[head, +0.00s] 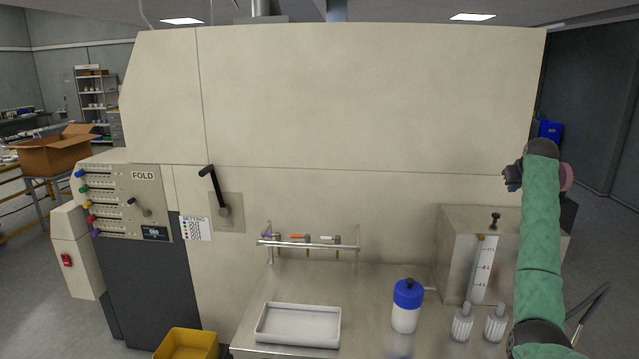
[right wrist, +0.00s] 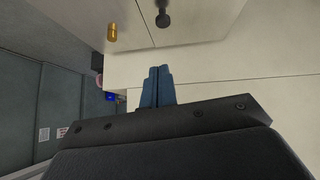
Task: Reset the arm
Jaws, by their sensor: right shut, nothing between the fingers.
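My right arm, in a green sleeve, rises along the right side of the head view. Its gripper (head: 512,177) is at the top, in front of the machine's right end and above the metal box (head: 462,225). In the right wrist view the two blue fingers of the right gripper (right wrist: 158,72) are together, with nothing between them. They point toward the pale machine wall and touch nothing that I can see. My left arm and left gripper are not in view.
A large cream machine (head: 370,100) fills the middle. A black lever (head: 211,185) and a FOLD panel (head: 122,190) are at left. A yellow bin (head: 187,344) stands below.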

